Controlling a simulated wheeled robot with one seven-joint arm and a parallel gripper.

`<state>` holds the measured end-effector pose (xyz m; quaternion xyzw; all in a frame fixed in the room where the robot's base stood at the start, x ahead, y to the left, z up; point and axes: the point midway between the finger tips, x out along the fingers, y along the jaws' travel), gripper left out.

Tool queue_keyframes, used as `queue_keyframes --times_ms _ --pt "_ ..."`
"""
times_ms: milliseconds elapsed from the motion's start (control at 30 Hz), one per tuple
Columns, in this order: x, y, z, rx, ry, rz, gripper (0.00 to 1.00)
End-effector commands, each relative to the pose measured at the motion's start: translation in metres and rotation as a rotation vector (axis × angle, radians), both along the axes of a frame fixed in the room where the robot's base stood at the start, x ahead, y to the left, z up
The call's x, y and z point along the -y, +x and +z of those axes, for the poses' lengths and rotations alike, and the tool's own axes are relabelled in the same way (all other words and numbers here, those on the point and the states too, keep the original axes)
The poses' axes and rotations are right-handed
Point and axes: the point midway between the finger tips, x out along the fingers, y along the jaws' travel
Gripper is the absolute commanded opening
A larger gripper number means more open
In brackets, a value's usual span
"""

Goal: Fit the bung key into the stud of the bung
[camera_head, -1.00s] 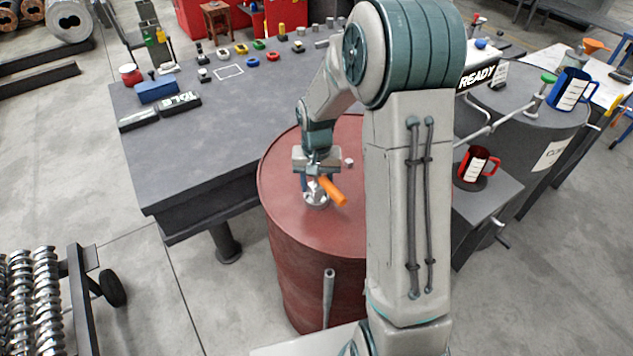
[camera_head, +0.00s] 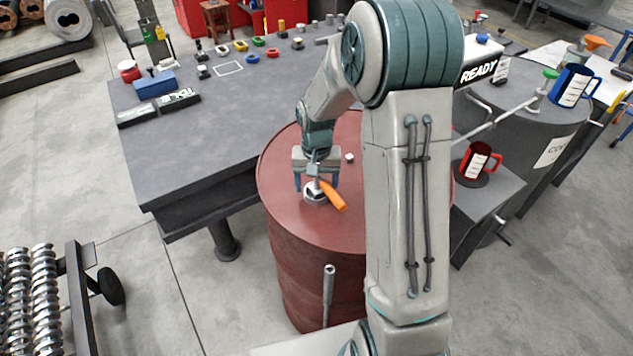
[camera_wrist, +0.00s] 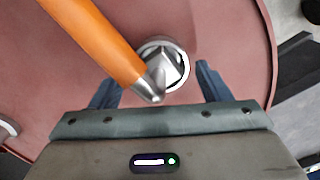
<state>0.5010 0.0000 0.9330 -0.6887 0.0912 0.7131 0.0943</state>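The bung key has an orange handle (camera_head: 333,196) that slants over the bung in the head view. In the wrist view its handle (camera_wrist: 98,38) runs from the upper left down to a grey metal end. The bung (camera_head: 314,199) is a round metal fitting on the red barrel top (camera_head: 290,160). In the wrist view the metal end overlaps the bung (camera_wrist: 178,50) and partly hides it, so I cannot tell whether the key sits on the stud. My gripper (camera_head: 317,188) is above the bung, its blue fingers (camera_wrist: 155,76) spread apart either side of key and bung.
A small grey piece (camera_head: 350,158) lies on the barrel behind the gripper. A grey workbench (camera_head: 190,145) stands at the left with small coloured parts. A dark barrel (camera_head: 520,115) and a red jug (camera_head: 477,162) stand at the right.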

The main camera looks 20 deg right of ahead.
Motion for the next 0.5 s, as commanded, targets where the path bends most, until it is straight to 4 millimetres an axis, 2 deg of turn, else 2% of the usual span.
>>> queue_keyframes --times_ms 167,267,367,500 --pt "0.0 0.0 0.001 -0.001 0.0 0.0 0.7" --pt "0.0 0.001 0.008 0.002 -0.001 0.0 0.7" --pt "0.0 0.002 0.024 0.004 -0.001 0.0 0.7" --pt "0.0 0.003 0.055 0.006 -0.001 0.0 0.7"
